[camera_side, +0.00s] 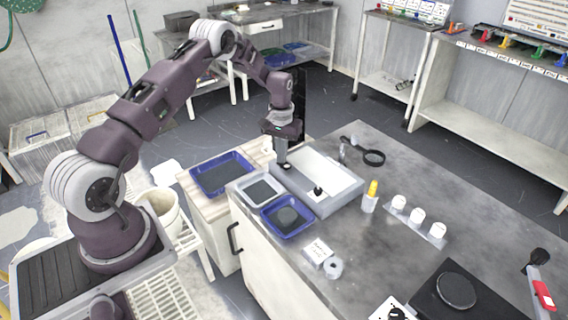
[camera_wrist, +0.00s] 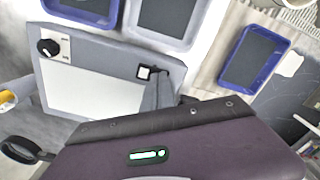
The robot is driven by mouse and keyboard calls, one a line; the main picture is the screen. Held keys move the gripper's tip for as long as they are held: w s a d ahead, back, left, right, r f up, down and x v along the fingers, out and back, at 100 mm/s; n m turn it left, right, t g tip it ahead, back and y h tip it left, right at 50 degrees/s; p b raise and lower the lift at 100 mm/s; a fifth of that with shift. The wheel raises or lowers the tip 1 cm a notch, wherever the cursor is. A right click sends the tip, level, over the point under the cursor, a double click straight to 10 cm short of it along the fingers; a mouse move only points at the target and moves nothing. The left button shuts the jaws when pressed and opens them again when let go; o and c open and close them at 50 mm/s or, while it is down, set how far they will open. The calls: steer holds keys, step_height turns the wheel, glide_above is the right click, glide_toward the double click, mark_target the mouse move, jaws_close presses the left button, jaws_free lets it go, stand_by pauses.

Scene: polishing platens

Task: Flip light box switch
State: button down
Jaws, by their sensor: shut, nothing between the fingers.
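The light box (camera_side: 325,200) is a grey case with a white panel, lying flat on the bench. It also fills the middle of the wrist view (camera_wrist: 90,85). Its small black-framed light switch (camera_wrist: 145,72) sits on the grey border, at the opposite end from a round black knob (camera_wrist: 48,47). The knob also shows in the side view (camera_side: 318,190). My gripper (camera_side: 283,163) is shut and empty, pointing down over the switch end of the box. In the wrist view the grey fingers (camera_wrist: 158,92) are right beside the switch; I cannot tell whether they touch it.
Blue trays (camera_side: 288,216) (camera_side: 222,174) and a pale tray (camera_side: 260,191) lie near the box. A magnifier (camera_side: 373,157) lies behind it. A yellow-capped bottle (camera_side: 370,197) and several white jars (camera_side: 417,215) stand to the right. Bench space between is clear.

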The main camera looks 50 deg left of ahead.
steer(key=shift+r, duration=3.5)
steer(key=s+d+r+m+t, duration=0.1)
steer(key=s+d+r, duration=0.25)
steer(key=r, duration=0.45)
steer(key=s+d+r+m+t, duration=0.1)
steer(key=s+d+r, duration=0.2)
steer(key=d+r, duration=0.3)
steer(key=s+d+r+m+t, duration=0.1)
steer(key=s+d+r, duration=0.25)
steer(key=r, duration=0.55)
steer(key=s+d+r+m+t, duration=0.1)
steer(key=s+d, duration=0.3)
steer(key=s, duration=0.7)
steer(key=s+d+r+m+t, duration=0.1)
steer(key=s+d, duration=0.3)
steer(key=s, duration=0.8)
steer(key=shift+s+d+r+m+t, duration=0.2)
steer(key=shift+r+m+t, duration=0.1)
steer(key=shift+m, duration=0.2)
